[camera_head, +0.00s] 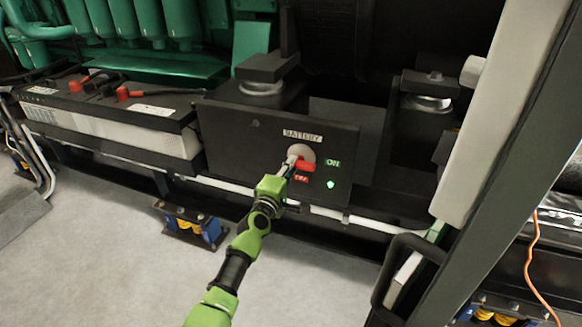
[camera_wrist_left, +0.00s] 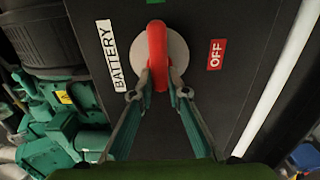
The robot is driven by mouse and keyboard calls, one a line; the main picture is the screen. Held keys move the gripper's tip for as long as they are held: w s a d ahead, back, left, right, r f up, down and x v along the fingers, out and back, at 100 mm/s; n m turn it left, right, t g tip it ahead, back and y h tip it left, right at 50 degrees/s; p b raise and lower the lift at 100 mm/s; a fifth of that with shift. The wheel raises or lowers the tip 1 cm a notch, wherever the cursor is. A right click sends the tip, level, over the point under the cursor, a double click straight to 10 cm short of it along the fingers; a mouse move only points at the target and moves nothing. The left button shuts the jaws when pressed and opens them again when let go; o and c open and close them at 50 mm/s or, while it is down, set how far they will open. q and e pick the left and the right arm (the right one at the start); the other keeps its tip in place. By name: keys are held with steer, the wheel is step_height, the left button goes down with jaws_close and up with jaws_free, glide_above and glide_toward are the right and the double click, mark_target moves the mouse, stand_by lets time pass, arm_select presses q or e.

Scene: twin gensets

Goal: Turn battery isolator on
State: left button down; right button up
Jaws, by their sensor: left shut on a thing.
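The battery isolator is a red handle (camera_head: 306,166) on a pale round disc (camera_head: 301,151), mounted on a dark panel (camera_head: 235,135) under a BATTERY label (camera_head: 302,135). A green ON label (camera_head: 333,162) sits to its right, a red OFF label (camera_head: 301,179) below. The handle points toward the ON side. My left gripper (camera_head: 291,163) reaches it from below. In the left wrist view the gripper (camera_wrist_left: 158,80) is shut on the red handle (camera_wrist_left: 157,45), which points up toward a green label edge (camera_wrist_left: 154,2); the OFF label (camera_wrist_left: 216,54) is to the right. My right gripper is not in view.
A small light (camera_head: 331,184) on the panel glows green. A battery (camera_head: 110,115) with red terminal caps stands to the left. A white pipe (camera_head: 330,213) runs below the panel. A dark frame post (camera_head: 510,165) rises at right. The grey floor in front is clear.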

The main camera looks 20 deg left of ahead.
arm_select(q)
steer(key=c, duration=2)
jaws_free()
steer(key=shift+o, duration=0.2)
steer(key=s, duration=1.2)
steer(key=shift+a, duration=0.2)
